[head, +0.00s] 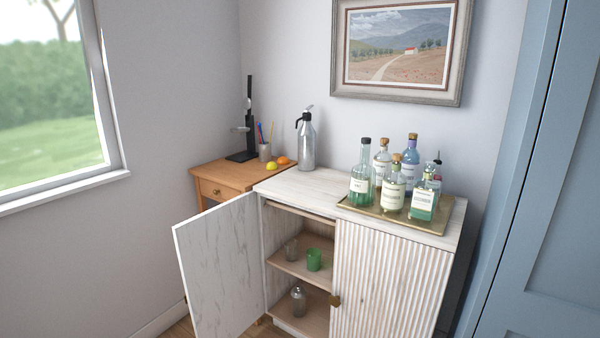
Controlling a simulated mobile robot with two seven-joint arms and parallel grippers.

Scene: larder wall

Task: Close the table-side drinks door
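The drinks cabinet is whitewashed wood with a pale top (310,187). Its left door (220,268), on the side of the small wooden table (212,188), stands wide open and swings out toward the left front. The door's plain inner face shows. The right door (385,285) is fluted and shut, with a brass knob (335,300) at its left edge. Inside the open half, a green glass (314,260) and a clear glass (291,250) stand on a shelf, and a clear bottle or shaker (298,301) stands below. Neither of my grippers is in view.
A brass tray (360,210) with several bottles stands on the cabinet top, beside a silver siphon (306,142). The wooden table holds a black stand (248,125), a pen cup (264,152) and fruit (271,165). A blue door (545,200) is close on the right. Floor left of the open door looks clear.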

